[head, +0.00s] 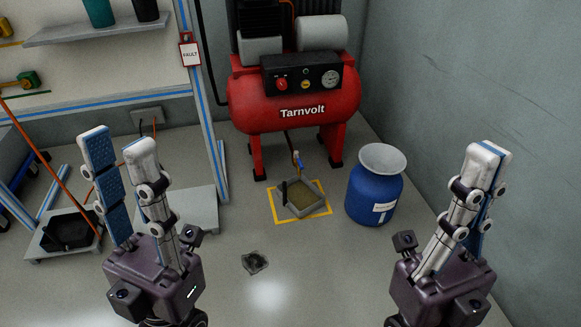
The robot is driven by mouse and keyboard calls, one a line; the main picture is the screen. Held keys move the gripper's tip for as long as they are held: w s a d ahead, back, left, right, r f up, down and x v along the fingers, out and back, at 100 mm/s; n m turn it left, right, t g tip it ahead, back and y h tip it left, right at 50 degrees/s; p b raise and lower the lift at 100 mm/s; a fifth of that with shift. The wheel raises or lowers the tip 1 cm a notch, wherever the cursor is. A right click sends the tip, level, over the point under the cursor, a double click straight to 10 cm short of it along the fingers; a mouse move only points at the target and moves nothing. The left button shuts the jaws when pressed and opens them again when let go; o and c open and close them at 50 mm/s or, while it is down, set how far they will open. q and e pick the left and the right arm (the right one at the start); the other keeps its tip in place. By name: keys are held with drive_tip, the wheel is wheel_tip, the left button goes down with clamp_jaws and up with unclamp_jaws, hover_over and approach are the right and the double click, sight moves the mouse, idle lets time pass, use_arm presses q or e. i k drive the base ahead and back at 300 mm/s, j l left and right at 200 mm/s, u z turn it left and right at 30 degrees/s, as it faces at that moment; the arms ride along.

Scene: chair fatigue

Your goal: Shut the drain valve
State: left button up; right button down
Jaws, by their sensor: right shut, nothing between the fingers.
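The drain valve (297,160) hangs below the red Tarnvolt compressor tank (296,103).
A blue drum (374,193) with a pale top stands right of the tray. A blue-edged rack post (211,140) stands left of the compressor. A floor drain (254,262) lies in front. A grey wall (470,90) bounds the right. The floor between my grippers is mostly clear.

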sight(299, 161)
drive_tip(key=i+j, duration=0.15)
drive_tip(key=j, duration=0.4)
drive_tip(key=i+j+z, duration=0.1)
drive_tip(key=j, duration=0.5)
drive_tip(key=i+j, duration=0.15)
drive_tip(key=j, duration=0.4)
drive_tip(key=i+j+z, duration=0.1)
drive_tip(key=j, duration=0.45)
drive_tip(key=i+j, duration=0.1)
drive_tip(key=j, duration=0.5)
drive_tip(key=i+j+z, duration=0.1)
drive_tip(key=j, duration=0.5)
